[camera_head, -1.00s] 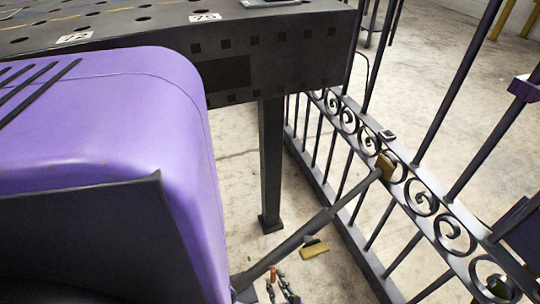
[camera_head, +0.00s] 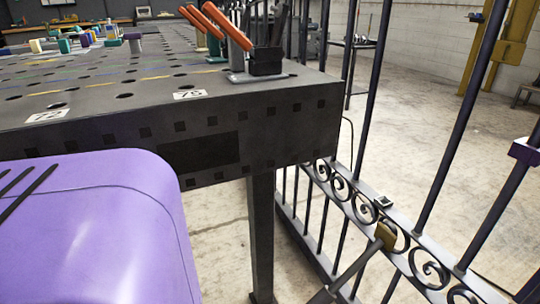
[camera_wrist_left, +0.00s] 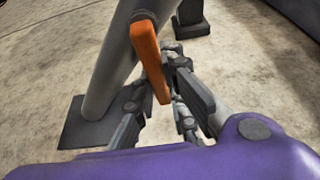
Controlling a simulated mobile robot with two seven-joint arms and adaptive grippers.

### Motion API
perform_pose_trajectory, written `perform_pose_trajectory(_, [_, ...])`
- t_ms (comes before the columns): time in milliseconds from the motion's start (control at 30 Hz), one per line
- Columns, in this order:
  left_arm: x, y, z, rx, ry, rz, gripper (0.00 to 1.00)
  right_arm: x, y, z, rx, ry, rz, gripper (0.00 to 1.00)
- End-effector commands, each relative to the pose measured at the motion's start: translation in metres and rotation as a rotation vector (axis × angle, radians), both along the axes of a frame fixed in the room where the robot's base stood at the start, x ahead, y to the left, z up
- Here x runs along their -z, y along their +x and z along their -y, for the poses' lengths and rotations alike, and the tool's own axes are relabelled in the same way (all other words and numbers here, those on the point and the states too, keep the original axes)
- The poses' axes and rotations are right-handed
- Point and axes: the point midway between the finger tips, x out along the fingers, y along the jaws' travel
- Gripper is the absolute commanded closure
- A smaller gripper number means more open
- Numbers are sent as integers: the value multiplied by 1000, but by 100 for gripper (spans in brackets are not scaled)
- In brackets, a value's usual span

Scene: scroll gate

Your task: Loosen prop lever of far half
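The grey prop tube (camera_wrist_left: 112,65) stands on a dark foot plate (camera_wrist_left: 85,125) in the left wrist view. Its orange lever (camera_wrist_left: 148,60) hangs down beside the tube. My left gripper (camera_wrist_left: 168,98) is open, with one finger on each side of the lever's lower end; whether they touch it I cannot tell. In the head view the prop's upper end meets the gate's scroll rail at a brass-coloured bracket (camera_head: 385,236). The dark gate (camera_head: 350,205) stands right of the table. The prop's lower part and both grippers are outside the head view.
A perforated dark welding table (camera_head: 235,115) fills the left and middle, with its leg (camera_head: 261,235) close to the gate. Orange-handled clamps (camera_head: 228,25) stand at its corner. A dark block (camera_wrist_left: 188,18) is on the floor behind the lever. Open concrete floor lies right of the gate.

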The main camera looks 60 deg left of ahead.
Motion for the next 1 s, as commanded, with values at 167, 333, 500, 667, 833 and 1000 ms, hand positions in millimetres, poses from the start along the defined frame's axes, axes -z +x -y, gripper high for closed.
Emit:
perform_pose_trajectory(167, [0, 0, 0, 0, 0, 0, 100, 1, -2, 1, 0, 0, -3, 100])
perform_pose_trajectory(333, [0, 0, 0, -1, 0, -1, 100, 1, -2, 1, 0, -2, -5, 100])
perform_pose_trajectory(500, [0, 1, 0, 0, -1, 15, 100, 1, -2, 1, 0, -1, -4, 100])
perform_pose_trajectory(667, [0, 4, 0, -1, -6, 72, 100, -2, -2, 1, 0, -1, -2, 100])
perform_pose_trajectory(833, [-1, 10, 1, 0, -14, 182, 100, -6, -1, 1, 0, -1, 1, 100])
perform_pose_trajectory(1000, [-3, 18, 1, 0, -25, 313, 100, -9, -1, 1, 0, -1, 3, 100])
